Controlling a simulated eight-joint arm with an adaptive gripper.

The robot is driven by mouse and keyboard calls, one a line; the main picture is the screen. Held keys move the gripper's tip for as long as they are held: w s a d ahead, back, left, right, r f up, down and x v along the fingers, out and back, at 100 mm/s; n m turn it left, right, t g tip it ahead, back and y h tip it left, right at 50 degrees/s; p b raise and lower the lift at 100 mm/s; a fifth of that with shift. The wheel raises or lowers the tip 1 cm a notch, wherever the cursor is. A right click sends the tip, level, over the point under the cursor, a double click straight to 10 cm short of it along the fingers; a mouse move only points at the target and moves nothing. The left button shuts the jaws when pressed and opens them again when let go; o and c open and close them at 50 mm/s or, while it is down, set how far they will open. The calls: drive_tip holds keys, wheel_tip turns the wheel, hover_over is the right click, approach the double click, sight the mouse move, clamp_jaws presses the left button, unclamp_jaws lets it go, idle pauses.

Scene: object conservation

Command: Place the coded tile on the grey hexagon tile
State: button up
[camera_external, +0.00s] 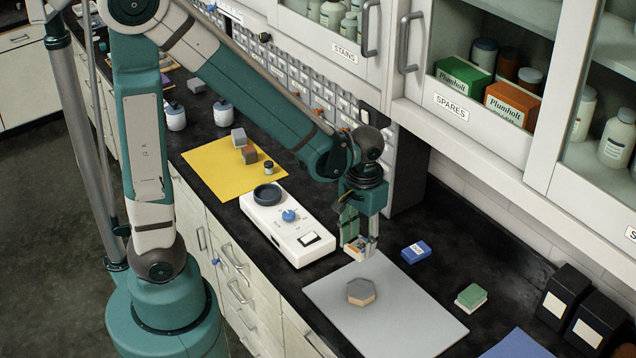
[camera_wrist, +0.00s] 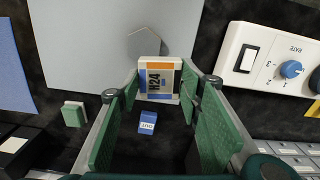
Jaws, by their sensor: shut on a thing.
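My gripper (camera_external: 358,240) is shut on the coded tile (camera_external: 352,252), a small pale block with an orange band and blue marks. In the wrist view, the coded tile (camera_wrist: 160,82) shows "H24" on its face between my fingertips. It is held above the counter near the back edge of the grey mat (camera_external: 420,310). The grey hexagon tile (camera_external: 361,291) lies on that mat, in front of my gripper, with a tan side. In the wrist view, the hexagon tile (camera_wrist: 143,44) shows beyond the coded tile, which partly hides it. The two tiles are apart.
A white device with a blue knob (camera_external: 289,215) stands left of the mat. A blue block (camera_external: 416,252) and a green block (camera_external: 470,297) lie to its right. A yellow mat (camera_external: 215,165) holds several small items. Black boxes (camera_external: 565,297) stand at the right.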

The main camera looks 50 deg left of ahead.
drive_tip(key=shift+m, duration=0.7)
drive_tip(key=shift+s+d, duration=0.3)
drive_tip(key=shift+d, duration=0.35)
drive_tip(key=shift+s+d, duration=0.35)
drive_tip(key=shift+d, duration=0.35)
drive_tip(key=shift+s+d, duration=0.3)
drive_tip(key=shift+d, duration=0.35)
drive_tip(key=shift+f, duration=0.1)
hover_over(361, 289)
drive_tip(key=shift+f+b, duration=0.45)
drive_tip(key=shift+f, duration=2.4)
drive_tip(key=shift+f, duration=2.1)
drive_tip(key=shift+f+b, duration=0.1)
drive_tip(key=shift+b, duration=0.25)
drive_tip(key=o, duration=1)
drive_tip(key=shift+c, duration=0.2)
drive_tip(key=shift+r, duration=0.25)
